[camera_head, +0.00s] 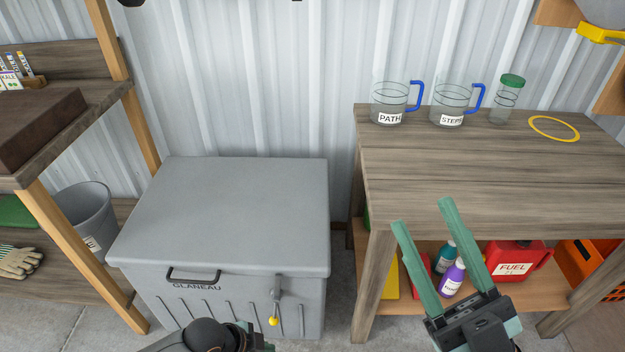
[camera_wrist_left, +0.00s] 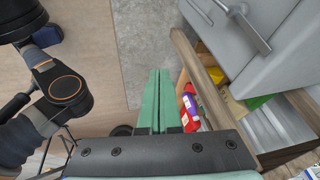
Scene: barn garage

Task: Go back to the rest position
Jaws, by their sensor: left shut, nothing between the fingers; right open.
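My right gripper (camera_head: 421,212) reaches up from the bottom right in the head view, in front of the wooden workbench (camera_head: 440,175). Its two green fingers are spread apart with nothing between them. A dark link of my left arm shows at the bottom edge of the head view, but its fingers do not show there. In the left wrist view my left gripper (camera_wrist_left: 160,72) has its green fingers together and holds nothing. Beyond its fingers are the floor and the edge of a wooden shelf holding small bottles.
A grey chest (camera_head: 235,210) with a closed lid stands left of the workbench. Two labelled jugs (camera_head: 389,105) (camera_head: 450,107) and a green-lidded jar (camera_head: 505,103) stand on the bench. A red fuel can (camera_head: 510,262) sits below. A wooden shelf (camera_head: 90,105) is at left.

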